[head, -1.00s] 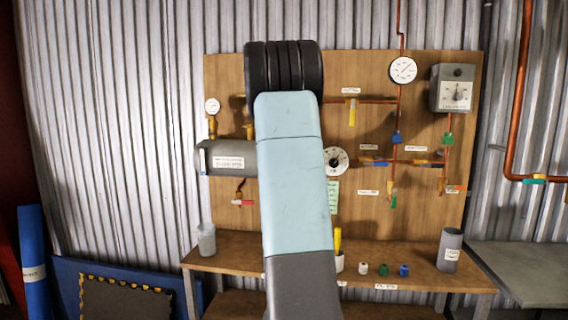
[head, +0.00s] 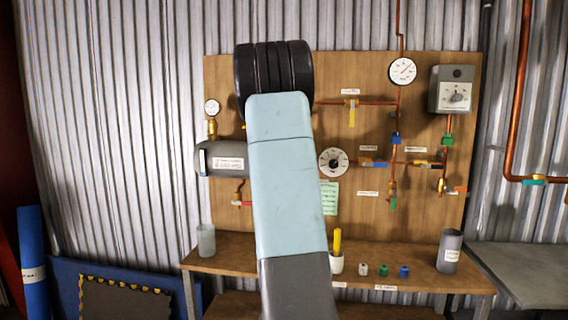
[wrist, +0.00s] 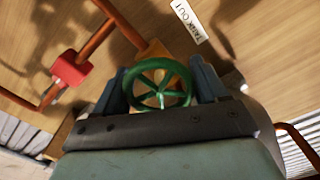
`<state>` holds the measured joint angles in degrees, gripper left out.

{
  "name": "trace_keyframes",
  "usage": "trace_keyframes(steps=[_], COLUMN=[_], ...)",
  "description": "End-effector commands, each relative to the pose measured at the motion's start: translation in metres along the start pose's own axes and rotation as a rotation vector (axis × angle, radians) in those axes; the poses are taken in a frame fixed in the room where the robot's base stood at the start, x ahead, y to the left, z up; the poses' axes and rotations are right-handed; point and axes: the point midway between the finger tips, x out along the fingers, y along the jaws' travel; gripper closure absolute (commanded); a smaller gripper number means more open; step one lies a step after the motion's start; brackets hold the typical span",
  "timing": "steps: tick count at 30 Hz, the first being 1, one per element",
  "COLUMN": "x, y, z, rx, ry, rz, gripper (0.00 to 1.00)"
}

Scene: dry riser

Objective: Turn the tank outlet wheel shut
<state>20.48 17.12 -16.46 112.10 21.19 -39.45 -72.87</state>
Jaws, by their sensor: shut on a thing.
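In the wrist view, the green spoked tank outlet wheel (wrist: 160,88) sits between the two fingers of my gripper (wrist: 161,78). The fingers are shut on it at its left and right rim. A white label reading "TANK OUT" (wrist: 188,20) is on the wooden board just above the wheel. A brass-coloured fitting shows behind the wheel. In the head view, my arm covers the wheel and gripper; the grey tank (head: 226,160) shows left of the arm.
A red fitting (wrist: 70,70) on a copper pipe is close to the left of my gripper. The board (head: 430,215) carries a white dial (head: 333,161), gauges, pipes and coloured handles. A bench (head: 230,255) below holds a grey cup (head: 206,240) and small caps.

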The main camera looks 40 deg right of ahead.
Motion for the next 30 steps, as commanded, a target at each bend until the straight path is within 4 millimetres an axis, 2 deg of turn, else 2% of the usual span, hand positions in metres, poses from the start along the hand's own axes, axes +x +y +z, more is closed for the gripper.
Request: trace_keyframes(steps=[15,16,22,30], x=[-0.0002,-0.0002,-0.0001,-0.0009], y=[-0.0027,-0.0028,-0.0019,-0.0008], z=[0.0016,0.0016,0.0009,0.0003], rx=[0.019,0.019,0.019,0.019], ry=[-0.003,-0.003,-0.002,0.0], rz=[-0.005,-0.005,-0.004,-0.002], gripper=[0.58,0.27,0.08,0.07])
